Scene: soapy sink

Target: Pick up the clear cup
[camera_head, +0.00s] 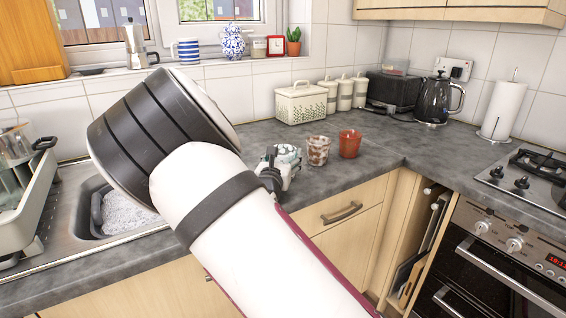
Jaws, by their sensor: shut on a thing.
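My gripper (272,170) is small in view beyond my large white and black arm, which hides part of it. It is shut on a pale, see-through cup with teal tints, the clear cup (288,152), at the worktop's front part. Whether the cup touches the worktop or is held just above it cannot be told. A brown-and-white mottled cup (317,150) stands close to its right, and a red cup (350,143) stands right of that.
A sink (92,190) with foam and a dish rack (32,205) are at left, partly behind my arm. A cream bread bin (300,104), canisters (344,94) and a black kettle (435,99) line the back. A hob (530,172) is at right. Worktop right of the red cup is clear.

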